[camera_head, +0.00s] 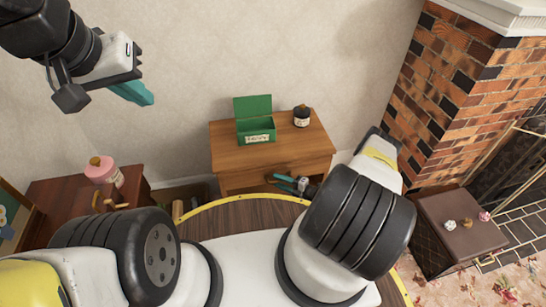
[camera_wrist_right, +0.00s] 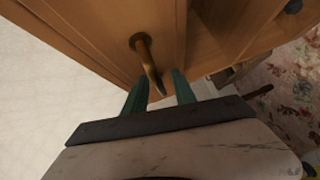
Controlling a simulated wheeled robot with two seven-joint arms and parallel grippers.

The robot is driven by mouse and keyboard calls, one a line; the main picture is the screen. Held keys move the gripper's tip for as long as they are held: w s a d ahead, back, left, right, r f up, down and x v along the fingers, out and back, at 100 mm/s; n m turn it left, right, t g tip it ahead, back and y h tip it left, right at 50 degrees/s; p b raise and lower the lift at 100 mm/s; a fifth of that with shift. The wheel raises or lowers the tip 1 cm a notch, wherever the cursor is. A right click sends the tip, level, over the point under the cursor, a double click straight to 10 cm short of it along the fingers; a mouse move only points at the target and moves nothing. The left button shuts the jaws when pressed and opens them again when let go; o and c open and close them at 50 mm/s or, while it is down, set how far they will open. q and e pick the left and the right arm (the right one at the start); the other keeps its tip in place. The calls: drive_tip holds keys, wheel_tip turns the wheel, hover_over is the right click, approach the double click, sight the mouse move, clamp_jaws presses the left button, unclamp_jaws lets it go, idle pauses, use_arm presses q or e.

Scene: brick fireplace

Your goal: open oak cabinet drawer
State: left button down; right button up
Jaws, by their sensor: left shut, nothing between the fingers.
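The oak cabinet (camera_head: 300,155) stands against the wall in the middle of the head view, and its wooden front (camera_wrist_right: 110,42) fills the top of the right wrist view. A curved brass handle (camera_wrist_right: 143,52) sticks out from that front. My right gripper (camera_head: 290,182) is at the cabinet's front. In the wrist view its green fingers (camera_wrist_right: 159,82) are apart, with the handle's free end between or just beyond them; contact is unclear. I see no clear gap around the drawer. My left gripper (camera_head: 148,98) is shut and empty, raised at the upper left, far from the cabinet.
A green open box (camera_head: 256,127) and a dark jar (camera_head: 301,116) stand on the cabinet. A brick fireplace (camera_head: 463,95) and a brown box-like piece (camera_head: 450,235) are at right.

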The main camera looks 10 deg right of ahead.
clamp_jaws()
idle(1.4)
